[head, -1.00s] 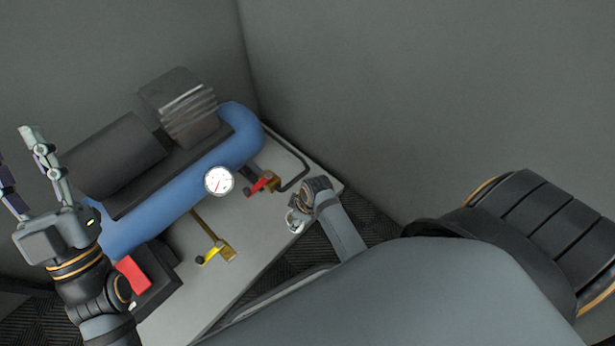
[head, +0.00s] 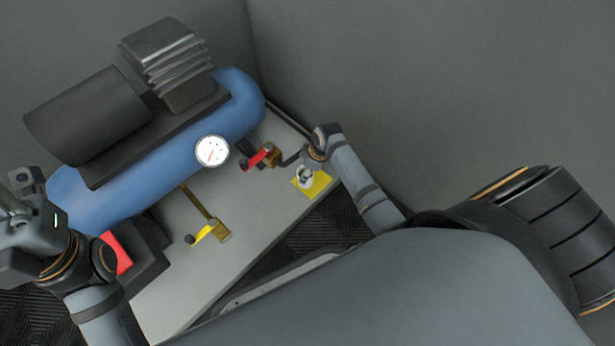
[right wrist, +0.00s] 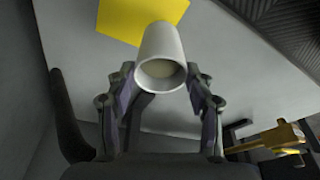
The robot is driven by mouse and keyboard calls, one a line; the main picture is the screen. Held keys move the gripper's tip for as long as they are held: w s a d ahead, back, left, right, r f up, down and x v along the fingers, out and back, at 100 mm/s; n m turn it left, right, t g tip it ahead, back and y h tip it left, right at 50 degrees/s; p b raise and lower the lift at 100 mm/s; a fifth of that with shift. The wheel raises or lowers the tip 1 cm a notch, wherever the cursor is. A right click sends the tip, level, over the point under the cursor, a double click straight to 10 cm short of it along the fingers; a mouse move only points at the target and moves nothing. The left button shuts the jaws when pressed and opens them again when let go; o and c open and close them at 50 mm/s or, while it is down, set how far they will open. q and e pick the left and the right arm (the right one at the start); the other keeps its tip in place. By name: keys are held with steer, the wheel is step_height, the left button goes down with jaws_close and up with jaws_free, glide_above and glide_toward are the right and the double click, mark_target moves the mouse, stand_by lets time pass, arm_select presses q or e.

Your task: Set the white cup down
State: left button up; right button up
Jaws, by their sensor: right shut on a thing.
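The white cup (right wrist: 165,45) is between the two fingers of my right gripper (right wrist: 162,82), which is shut on it. Its open mouth faces the wrist camera and its far end overlaps the yellow square (right wrist: 112,18). I cannot tell whether the cup touches the surface. In the head view my right gripper (head: 305,178) is over the yellow square (head: 317,187) near the bench's right edge, and mostly hides the cup. My left gripper (head: 18,222) is at the left edge of the head view, and its fingers are not clear.
The grey bench (head: 245,218) carries a blue tank (head: 150,165) with a dial gauge (head: 211,151). A red-handled valve (head: 260,157) is left of my right gripper. A yellow-handled valve (head: 207,233) and a red-and-black box (head: 118,255) are nearer. Bare bench lies between the valves.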

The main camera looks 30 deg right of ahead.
steer(key=shift+w+d+f+b, duration=0.15)
steer(key=shift+f+b, duration=0.15)
steer(key=shift+b, duration=0.05)
steer(key=f+b, duration=0.2)
steer(key=f, duration=0.1)
steer(key=shift+w+d+f, duration=0.1)
steer(key=shift+w+f, duration=0.1)
steer(key=shift+f, duration=0.1)
steer(key=shift+r, duration=0.2)
steer(key=o, duration=1)
steer(key=shift+f, duration=0.15)
steer(key=shift+o, duration=0.2)
steer(key=p+v, duration=0.7)
steer(key=v, duration=0.5)
